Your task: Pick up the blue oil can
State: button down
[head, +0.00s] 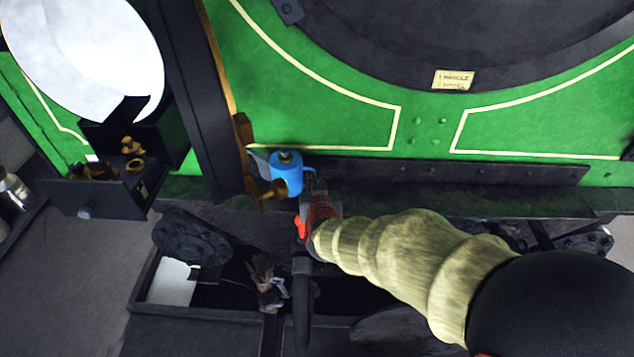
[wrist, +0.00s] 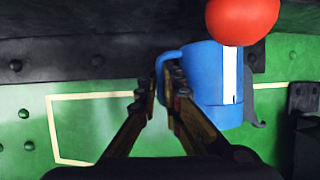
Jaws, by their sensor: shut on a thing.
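My gripper's two fingers (wrist: 161,92) are shut on that handle. The can's underside is hidden, so I cannot tell whether it rests on the ledge.
A round red thing (wrist: 242,20) covers part of the can in the wrist view. A brown wooden post (head: 246,155) stands just left of the can. A dark box (head: 108,192) with brass fittings is farther left. A dark open tray (head: 150,290) lies below.

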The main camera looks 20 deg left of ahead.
jog(key=s+a+r+p, duration=0.2)
jog(key=s+r+p, duration=0.1)
jog(key=s+r, duration=0.1)
jog(key=s+a+r+p, duration=0.3)
jog(key=s+r, duration=0.1)
jog(key=s, duration=0.3)
jog(key=shift+s+a+r+p, duration=0.3)
jog(key=shift+a+r, duration=0.05)
jog(key=shift+r, duration=0.05)
jog(key=c, duration=2.6)
grip_release()
jog(key=shift+d, duration=0.1)
grip_shut()
